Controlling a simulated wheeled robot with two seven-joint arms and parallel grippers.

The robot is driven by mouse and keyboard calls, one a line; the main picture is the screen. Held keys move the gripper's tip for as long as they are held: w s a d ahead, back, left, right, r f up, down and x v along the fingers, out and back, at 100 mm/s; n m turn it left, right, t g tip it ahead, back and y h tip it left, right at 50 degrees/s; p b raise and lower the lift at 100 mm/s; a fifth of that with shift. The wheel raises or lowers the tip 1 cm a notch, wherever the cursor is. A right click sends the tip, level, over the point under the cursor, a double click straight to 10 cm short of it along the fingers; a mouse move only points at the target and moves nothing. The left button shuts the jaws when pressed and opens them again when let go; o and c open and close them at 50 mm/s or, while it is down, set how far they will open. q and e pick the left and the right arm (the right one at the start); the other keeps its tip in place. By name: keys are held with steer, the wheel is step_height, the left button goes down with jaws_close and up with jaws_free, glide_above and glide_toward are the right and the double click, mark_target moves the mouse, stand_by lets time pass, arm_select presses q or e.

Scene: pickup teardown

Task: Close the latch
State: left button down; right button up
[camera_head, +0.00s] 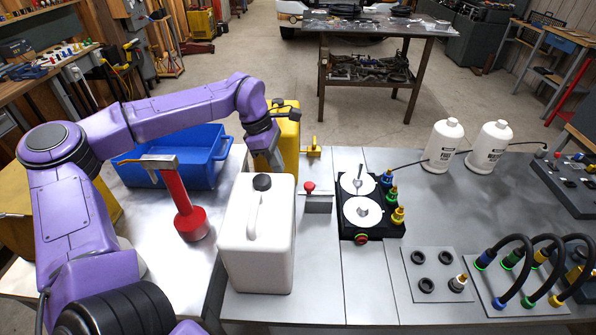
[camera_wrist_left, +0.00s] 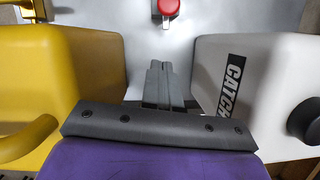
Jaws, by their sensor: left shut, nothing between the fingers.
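A small grey box with a red knob (camera_head: 312,197) stands on the metal table, right of the white jug. A small yellow fitting (camera_head: 313,149) is fixed on the table behind it. I cannot tell for sure which of the two is the latch. The red knob (camera_wrist_left: 169,7) shows at the top of the left wrist view, beyond the fingertips. My left gripper (camera_head: 276,166) points down between the yellow canister and the white jug, its tips partly hidden by the jug. In the left wrist view its fingers (camera_wrist_left: 165,72) are together and empty, apart from the knob. My right gripper is not in view.
The white jug (camera_head: 258,250) and yellow canister (camera_head: 288,130) stand close on either side of my left gripper. A black panel (camera_head: 371,232) with discs is to the right. A blue bin (camera_head: 190,175) and a red-handled tool (camera_head: 180,195) are left. Bare tabletop lies in front.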

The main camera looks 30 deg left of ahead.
arm_select(q)
steer(key=w+d+f+p, duration=0.2)
steer(key=d+f, duration=0.1)
steer(key=d, duration=0.1)
steer(key=shift+d+f, duration=0.25)
steer(key=shift+f, duration=0.15)
